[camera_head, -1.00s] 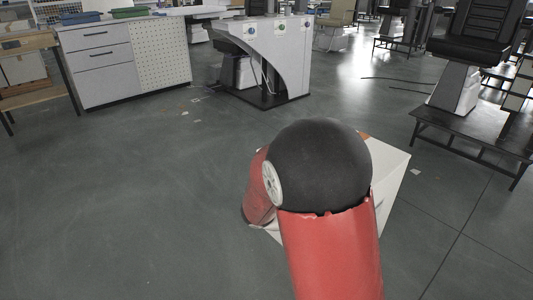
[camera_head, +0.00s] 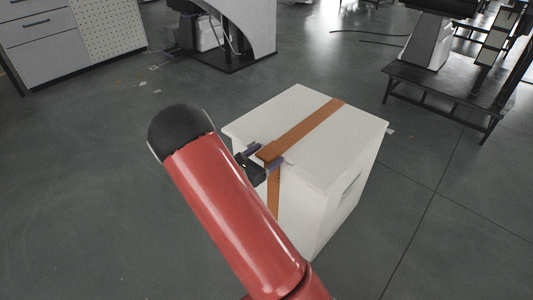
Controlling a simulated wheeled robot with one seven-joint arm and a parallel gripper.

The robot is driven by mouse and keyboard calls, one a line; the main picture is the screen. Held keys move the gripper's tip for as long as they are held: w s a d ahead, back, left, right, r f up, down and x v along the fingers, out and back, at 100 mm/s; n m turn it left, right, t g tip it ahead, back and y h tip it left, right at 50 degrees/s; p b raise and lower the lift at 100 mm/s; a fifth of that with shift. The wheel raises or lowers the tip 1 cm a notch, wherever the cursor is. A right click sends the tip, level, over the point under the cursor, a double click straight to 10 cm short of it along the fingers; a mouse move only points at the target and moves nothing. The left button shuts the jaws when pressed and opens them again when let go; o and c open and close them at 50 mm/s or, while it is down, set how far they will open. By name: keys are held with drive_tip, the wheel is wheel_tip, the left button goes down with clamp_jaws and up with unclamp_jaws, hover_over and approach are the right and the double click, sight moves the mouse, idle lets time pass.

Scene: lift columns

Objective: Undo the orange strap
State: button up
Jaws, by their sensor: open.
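The orange strap (camera_head: 306,129) runs across the top of a white box (camera_head: 345,150) and bends down over its near edge. A lower stretch of it shows on the near left side. My gripper (camera_head: 264,157) is at that edge, where the strap bends down. It is open, with one bluish fingertip on each side of the strap. I cannot tell whether the fingers touch it. My red arm hides part of the box's near left side and the lower strap. No buckle can be made out.
The box stands on a grey floor with clear room around it. A dark-framed stand (camera_head: 445,95) is at the right. A grey drawer cabinet (camera_head: 45,45) and a white-panelled station (camera_head: 240,30) are at the back.

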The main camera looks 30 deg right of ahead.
drive_tip(key=shift+w+d, duration=0.2)
drive_tip(key=shift+d, duration=0.35)
drive_tip(key=shift+c, duration=0.3)
